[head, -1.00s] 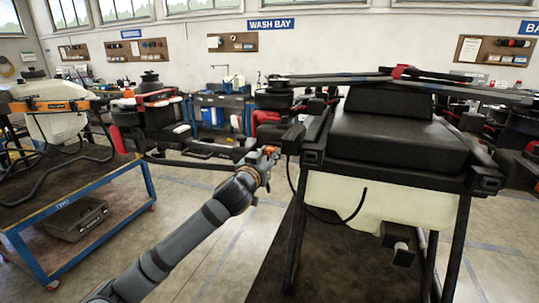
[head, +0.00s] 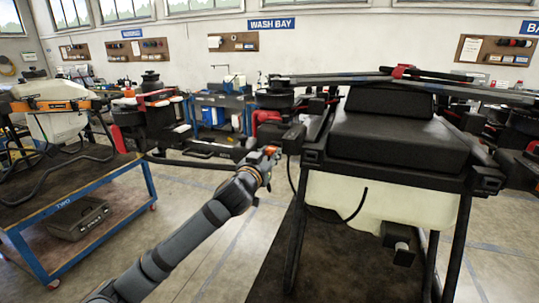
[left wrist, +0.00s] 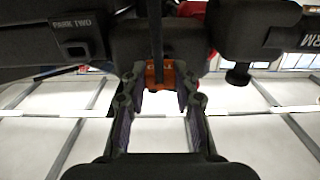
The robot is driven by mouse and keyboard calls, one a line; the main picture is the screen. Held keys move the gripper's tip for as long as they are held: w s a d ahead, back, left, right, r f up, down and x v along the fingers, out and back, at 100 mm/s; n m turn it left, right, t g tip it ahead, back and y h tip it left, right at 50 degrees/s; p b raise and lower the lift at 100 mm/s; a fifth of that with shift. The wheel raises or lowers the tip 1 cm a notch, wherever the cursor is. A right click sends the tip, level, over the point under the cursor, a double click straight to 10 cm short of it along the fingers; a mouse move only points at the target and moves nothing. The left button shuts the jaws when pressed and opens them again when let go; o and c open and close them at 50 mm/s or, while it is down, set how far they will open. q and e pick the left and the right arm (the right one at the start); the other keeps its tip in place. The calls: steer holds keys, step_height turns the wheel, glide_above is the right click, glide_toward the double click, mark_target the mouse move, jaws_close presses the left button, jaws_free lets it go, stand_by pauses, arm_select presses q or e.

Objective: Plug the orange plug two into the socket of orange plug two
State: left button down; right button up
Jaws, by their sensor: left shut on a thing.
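My left gripper (head: 268,157) reaches up beside the left side of the large drone (head: 396,140). In the left wrist view, its two fingers (left wrist: 160,100) are shut on the orange plug (left wrist: 160,74), which has lettering too small to read. A black cable rises from the plug. In the head view, the orange of the plug (head: 270,150) shows small at the fingertips, close to a black block on the drone's arm. A black part marked PARK TWO (left wrist: 72,27) is at the upper left of the wrist view. I cannot make out the socket. My right gripper is not in view.
A dark part marked ARM (left wrist: 300,40) is at the right of the wrist view. A thin black cable (head: 335,220) hangs before the drone's pale tank (head: 335,192). A blue cart (head: 150,190) stands at the left, with open floor between it and the drone.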

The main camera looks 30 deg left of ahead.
mark_target(272, 148)
arm_select(q)
steer(key=shift+p+x, duration=0.5)
steer(key=shift+x, duration=0.45)
stand_by(0.3)
steer(key=c, duration=1)
jaws_free()
steer(key=shift+o, duration=0.2)
steer(key=shift+r, duration=0.1)
step_height(272, 148, up, 10)
steer(key=shift+f, duration=0.1)
